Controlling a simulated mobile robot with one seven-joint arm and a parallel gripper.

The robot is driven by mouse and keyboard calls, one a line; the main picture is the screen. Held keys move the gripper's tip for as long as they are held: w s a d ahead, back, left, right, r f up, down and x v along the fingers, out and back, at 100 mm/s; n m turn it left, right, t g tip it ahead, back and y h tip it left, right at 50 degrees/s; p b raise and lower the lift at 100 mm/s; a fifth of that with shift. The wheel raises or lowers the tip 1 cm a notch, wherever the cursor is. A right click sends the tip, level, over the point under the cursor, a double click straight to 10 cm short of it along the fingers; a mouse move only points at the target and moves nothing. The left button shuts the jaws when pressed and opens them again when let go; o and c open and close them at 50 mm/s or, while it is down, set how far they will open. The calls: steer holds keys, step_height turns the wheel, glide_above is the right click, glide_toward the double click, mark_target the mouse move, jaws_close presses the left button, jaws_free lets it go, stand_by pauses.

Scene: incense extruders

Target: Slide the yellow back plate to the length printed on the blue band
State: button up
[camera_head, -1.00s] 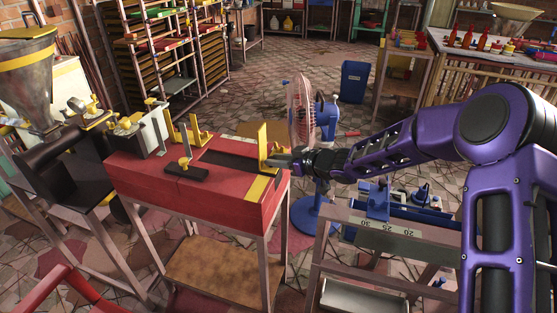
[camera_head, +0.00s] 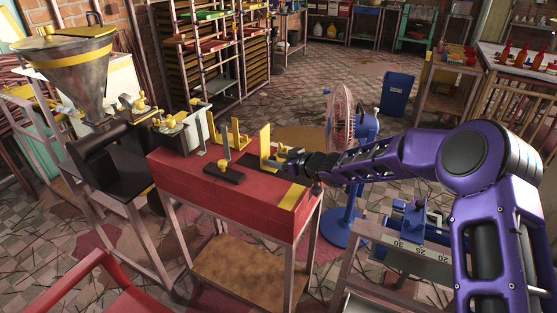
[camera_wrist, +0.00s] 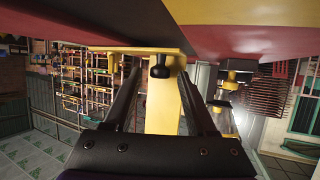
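The yellow back plate (camera_head: 265,143) stands upright on the red bench (camera_head: 225,200), right of two yellow posts (camera_head: 237,135). My gripper (camera_head: 287,160) is at the plate's right side. In the wrist view, the plate (camera_wrist: 163,112) shows between my two dark fingers (camera_wrist: 160,80). A black knob (camera_wrist: 160,67) also sits between the fingers, with gaps on both sides, so the gripper looks open. Whether a fingertip touches the plate is hard to tell. I cannot pick out a blue band with a readable printed length.
A yellow strip (camera_head: 292,197) crosses the bench's right end. A black bar with a yellow knob (camera_head: 224,172) lies on its front part. A blue fan (camera_head: 345,150) stands behind my arm. A blue device (camera_head: 415,222) and a scale marked 20, 25, 30 (camera_head: 410,255) are at right.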

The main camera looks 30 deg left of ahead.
steer(key=shift+d, duration=0.15)
steer(key=p+v, duration=0.2)
steer(key=v, duration=1.5)
steer(key=shift+r, duration=0.1)
